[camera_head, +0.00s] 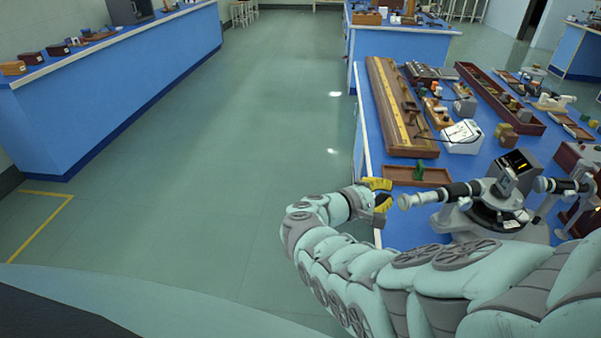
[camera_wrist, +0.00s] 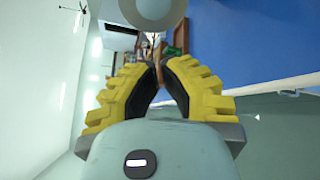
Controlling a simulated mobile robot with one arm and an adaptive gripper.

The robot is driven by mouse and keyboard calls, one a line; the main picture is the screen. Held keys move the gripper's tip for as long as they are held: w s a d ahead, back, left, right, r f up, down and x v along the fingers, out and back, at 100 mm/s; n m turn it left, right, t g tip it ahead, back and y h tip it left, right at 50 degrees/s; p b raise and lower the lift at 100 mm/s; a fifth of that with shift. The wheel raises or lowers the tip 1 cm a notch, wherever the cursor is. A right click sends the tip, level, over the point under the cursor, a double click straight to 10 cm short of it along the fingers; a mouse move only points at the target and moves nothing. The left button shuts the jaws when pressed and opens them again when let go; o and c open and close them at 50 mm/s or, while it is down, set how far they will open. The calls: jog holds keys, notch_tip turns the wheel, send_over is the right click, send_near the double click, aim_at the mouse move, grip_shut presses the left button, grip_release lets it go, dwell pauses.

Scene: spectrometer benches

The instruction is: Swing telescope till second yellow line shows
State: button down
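The spectrometer (camera_head: 480,220) stands on the blue bench at the right. Its telescope (camera_head: 440,194) points left, with a pale round eyepiece end (camera_head: 404,201) near the bench's left edge. A dark tilted screen (camera_head: 516,170) above the spectrometer shows a short yellow mark; finer lines are too small to tell. My gripper (camera_head: 388,193) is just left of the eyepiece end, apart from it, with its yellow fingers parted. In the wrist view my gripper (camera_wrist: 158,65) has a narrow gap between the fingertips and nothing held. A pale round part (camera_wrist: 153,10) shows beyond them.
A second barrel (camera_head: 558,186) is on the spectrometer's right. A brown tray (camera_head: 415,176) lies behind the telescope, with a long wooden rail (camera_head: 397,110) and a white meter (camera_head: 461,137) farther back. The floor left of the bench is clear.

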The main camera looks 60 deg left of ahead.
jog(key=shift+s+d+r+p, duration=0.25)
jog(key=shift+d+r+p, duration=0.05)
jog(key=shift+d+p, duration=0.15)
jog(key=shift+s+d+r+p, duration=0.25)
jog(key=shift+d+r+p, duration=0.05)
jog(key=shift+d, duration=0.15)
jog(key=shift+d, duration=0.1)
jog(key=shift+s+d+r+y+p, duration=0.2)
jog(key=shift+s+d+y+p, duration=0.1)
jog(key=shift+d+p, duration=0.3)
jog(key=shift+w+f, duration=0.1)
